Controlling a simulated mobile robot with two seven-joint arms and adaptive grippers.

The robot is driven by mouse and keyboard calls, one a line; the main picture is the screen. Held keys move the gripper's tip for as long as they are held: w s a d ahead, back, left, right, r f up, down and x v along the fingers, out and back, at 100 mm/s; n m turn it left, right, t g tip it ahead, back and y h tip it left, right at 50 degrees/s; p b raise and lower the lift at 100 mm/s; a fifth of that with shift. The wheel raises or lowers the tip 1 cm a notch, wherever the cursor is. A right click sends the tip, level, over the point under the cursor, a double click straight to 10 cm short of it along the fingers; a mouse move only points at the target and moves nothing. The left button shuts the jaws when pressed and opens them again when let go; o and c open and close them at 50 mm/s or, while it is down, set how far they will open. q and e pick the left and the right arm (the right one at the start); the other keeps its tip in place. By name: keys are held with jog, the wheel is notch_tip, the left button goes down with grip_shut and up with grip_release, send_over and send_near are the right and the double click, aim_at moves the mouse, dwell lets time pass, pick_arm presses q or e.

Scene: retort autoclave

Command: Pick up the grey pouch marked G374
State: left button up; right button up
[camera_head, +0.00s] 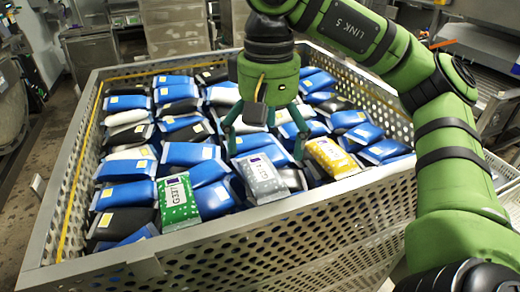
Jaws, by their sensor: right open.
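The grey pouch (262,180) lies on top of the pile in the perforated metal crate (300,232), near its front wall. It has a white label with a dark mark; the lettering is too small to read surely. My right gripper (266,148) points down over the pile, open, with its fingers spread just behind and above the grey pouch. I cannot tell whether a fingertip touches anything. Nothing shows between the fingers as held. My left gripper is out of view.
A green pouch (178,204) lies left of the grey one and a yellow pouch (332,158) lies right of it. Many blue, black and white pouches fill the crate around them. The crate's raised rim surrounds the pile. Machinery (484,48) stands behind at right.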

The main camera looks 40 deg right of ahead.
aim_at(268, 169)
jog(key=shift+w+d+f, duration=0.15)
jog(key=shift+w+f, duration=0.05)
jog(key=shift+w, duration=0.05)
jog(key=shift+f, duration=0.3)
jog(key=shift+s+a+f, duration=0.25)
jog(key=shift+s+f, duration=0.3)
jog(key=shift+f, duration=0.2)
jog(key=f, duration=0.1)
jog(key=f+p, duration=0.1)
jog(key=f, duration=0.1)
jog(key=shift+w+d+f, duration=0.25)
jog(key=shift+w+d, duration=0.1)
jog(key=shift+f, duration=0.3)
jog(key=shift+s+f, duration=0.1)
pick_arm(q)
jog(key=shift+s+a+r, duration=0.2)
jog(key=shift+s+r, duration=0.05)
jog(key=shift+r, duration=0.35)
pick_arm(e)
jog(key=c, duration=1.1)
